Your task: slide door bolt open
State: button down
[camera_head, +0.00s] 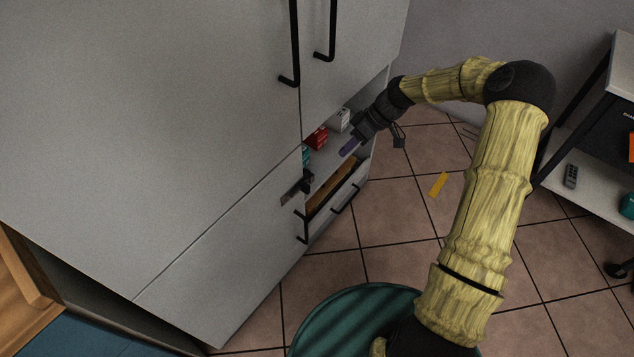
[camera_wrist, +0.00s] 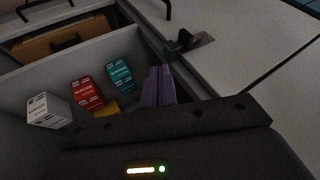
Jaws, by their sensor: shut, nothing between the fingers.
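I cannot tell how far the bolt is slid. My gripper (camera_head: 348,149) has purple fingers and is shut and empty. It is in front of the open shelf, up and to the right of the bolt in the head view. In the wrist view the fingers (camera_wrist: 157,88) are below and left of the bolt, apart from it.
A red box (camera_head: 317,138), a white box (camera_head: 342,120) and a teal box (camera_wrist: 120,76) stand on the open shelf beside my gripper. Black handles (camera_head: 301,227) stick out below the bolt. A green round object (camera_head: 345,305) stands on the tiled floor.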

aim_at(305, 187)
jog(key=s+a+f+b, duration=0.3)
jog(key=s+a+f, duration=0.1)
jog(key=a+f, duration=0.4)
jog(key=shift+s+a, duration=0.15)
jog(key=shift+s, duration=0.2)
dwell(0.5)
